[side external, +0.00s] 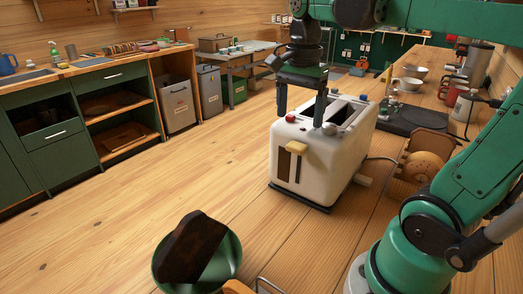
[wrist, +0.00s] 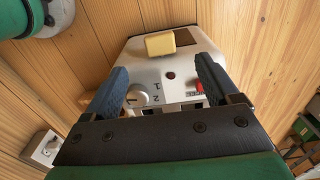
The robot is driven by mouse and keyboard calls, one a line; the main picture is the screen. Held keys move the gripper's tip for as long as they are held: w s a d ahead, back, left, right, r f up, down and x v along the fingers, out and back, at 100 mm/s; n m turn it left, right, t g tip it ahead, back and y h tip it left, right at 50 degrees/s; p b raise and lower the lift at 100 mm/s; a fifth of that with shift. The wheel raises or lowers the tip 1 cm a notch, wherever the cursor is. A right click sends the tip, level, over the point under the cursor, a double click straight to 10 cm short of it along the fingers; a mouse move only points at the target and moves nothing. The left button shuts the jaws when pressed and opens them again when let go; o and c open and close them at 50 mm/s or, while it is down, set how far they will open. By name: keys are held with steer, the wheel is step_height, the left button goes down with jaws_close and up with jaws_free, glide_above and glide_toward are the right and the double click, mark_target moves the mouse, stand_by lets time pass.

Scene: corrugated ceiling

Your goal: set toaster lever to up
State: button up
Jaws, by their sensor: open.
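The toaster (side external: 345,160) is a cream-white box with two dark slots on top, standing upright on the wooden counter. Its lever is a pale yellow knob (side external: 296,147) on the front face, near the top of a brown panel with a dark slot running down below it. The lever also shows in the wrist view (wrist: 160,43). My gripper (side external: 301,115) is open, pointing down over the toaster's front top edge. In the wrist view my two fingers (wrist: 162,75) stand apart, with a dial, a red button and the lever visible between or beyond them. Nothing is held.
A green bowl (side external: 230,256) with a dark brown block (side external: 193,248) sits in front of the toaster. A wooden rack (side external: 428,148) and a dark board (side external: 412,117) lie to the right. Mugs (side external: 461,108) stand farther back. The counter left of the toaster's front is clear.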

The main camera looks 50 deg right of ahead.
mark_target(297, 145)
steer(key=shift+f, duration=3)
steer(key=shift+c, duration=0.2)
jaws_close()
